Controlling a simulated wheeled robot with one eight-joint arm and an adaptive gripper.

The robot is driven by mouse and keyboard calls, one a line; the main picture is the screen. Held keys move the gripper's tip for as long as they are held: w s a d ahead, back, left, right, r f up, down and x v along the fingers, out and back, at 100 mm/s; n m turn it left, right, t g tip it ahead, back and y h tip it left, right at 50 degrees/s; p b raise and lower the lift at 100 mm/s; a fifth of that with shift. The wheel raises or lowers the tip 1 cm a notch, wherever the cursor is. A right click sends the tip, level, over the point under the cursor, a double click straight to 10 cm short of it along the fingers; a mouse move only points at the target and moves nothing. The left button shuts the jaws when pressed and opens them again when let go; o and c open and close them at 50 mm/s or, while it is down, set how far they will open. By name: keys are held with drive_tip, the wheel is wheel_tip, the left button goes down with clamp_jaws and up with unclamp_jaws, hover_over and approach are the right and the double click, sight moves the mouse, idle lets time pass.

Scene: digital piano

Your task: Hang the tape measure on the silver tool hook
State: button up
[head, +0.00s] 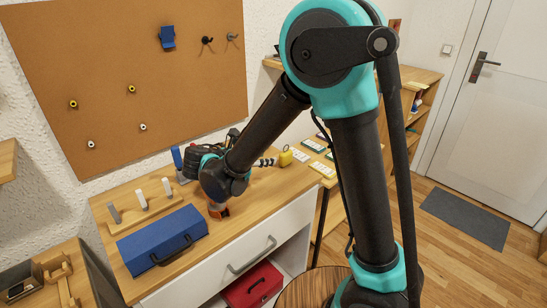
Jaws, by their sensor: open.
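The silver tool hook (232,37) is on the upper right of the brown pegboard (150,75), right of a black hook (207,41). A small yellow thing (286,158), which looks like the tape measure, is at the right part of the workbench. My gripper (268,162) appears at the end of my wrist, pointing right with its tips close to the yellow thing. It is small and partly hidden by my forearm. I cannot tell whether it touches the yellow thing. Its jaws are open.
A blue toolbox (162,240) stands at the bench front, before a wooden rack (140,209) with upright pieces. An orange thing (218,211) is below my wrist. A red box (252,287) sits under the drawer (245,255). A blue item (167,37) is on the board.

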drive_tip(key=shift+s+a+r, duration=0.3)
drive_tip(key=shift+s+a, duration=0.15)
drive_tip(key=shift+s, duration=0.05)
drive_tip(key=d+m, duration=0.1)
drive_tip(key=d, duration=0.1)
drive_tip(key=d+f+m+g, duration=0.1)
drive_tip(key=d, duration=0.2)
drive_tip(key=w+d+f+m+g, duration=0.1)
drive_tip(key=d, duration=0.2)
drive_tip(key=shift+d+m+y, duration=0.25)
drive_tip(key=shift+m+y, duration=0.15)
drive_tip(key=s+d+f+m+g+y, duration=0.1)
drive_tip(key=s+d+f+m+g, duration=0.15)
drive_tip(key=d, duration=0.25)
drive_tip(key=s+d+f+m+g+y, duration=0.1)
drive_tip(key=d+m, duration=0.3)
drive_tip(key=d, duration=0.2)
drive_tip(key=s+d+f+m+y, duration=0.3)
drive_tip(key=s+d+m, duration=0.1)
drive_tip(key=m, duration=0.4)
drive_tip(key=s+d+f+m+y, duration=0.3)
drive_tip(key=s+d+m, duration=0.1)
drive_tip(key=s+m, duration=0.3)
drive_tip(key=shift+s+m, duration=0.3)
drive_tip(key=shift+m, duration=0.85)
drive_tip(key=shift+o, duration=0.2)
drive_tip(key=shift+d+f+g, duration=0.1)
drive_tip(key=shift+g, duration=0.15)
